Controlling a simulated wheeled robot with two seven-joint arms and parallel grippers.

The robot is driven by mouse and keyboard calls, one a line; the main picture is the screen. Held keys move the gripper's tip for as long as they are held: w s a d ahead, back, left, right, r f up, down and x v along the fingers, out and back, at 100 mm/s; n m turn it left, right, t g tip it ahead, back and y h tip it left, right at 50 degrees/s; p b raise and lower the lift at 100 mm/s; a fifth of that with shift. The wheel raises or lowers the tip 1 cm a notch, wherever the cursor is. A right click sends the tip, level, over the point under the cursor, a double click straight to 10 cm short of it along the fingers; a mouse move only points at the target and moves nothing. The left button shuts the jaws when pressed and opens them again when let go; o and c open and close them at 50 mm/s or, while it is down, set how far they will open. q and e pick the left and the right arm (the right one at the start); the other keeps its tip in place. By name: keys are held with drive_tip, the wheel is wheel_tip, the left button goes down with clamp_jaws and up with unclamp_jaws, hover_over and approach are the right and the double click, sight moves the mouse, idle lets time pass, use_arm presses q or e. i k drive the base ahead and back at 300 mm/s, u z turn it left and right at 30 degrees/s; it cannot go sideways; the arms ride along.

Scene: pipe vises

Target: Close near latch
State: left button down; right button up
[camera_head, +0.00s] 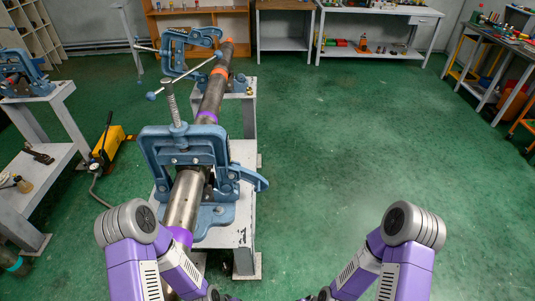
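The near pipe vise (153,148) is a blue frame with an upright screw (172,104) and a crossbar handle, standing on a light metal stand. A steel pipe (185,200) with purple bands runs through it. The near latch (249,178) is a blue lever that sticks out to the right from the frame's right side, swung away from it. My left arm comes in at the lower left, beside the pipe, and my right arm at the lower right, over the floor. Both grippers are below the picture's bottom edge, apart from the latch.
Shelves and benches line the back and right. The green floor (350,140) right of the stand is clear.

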sight(262, 185)
drive_tip(key=i, duration=1.05)
drive_tip(key=z, duration=1.3)
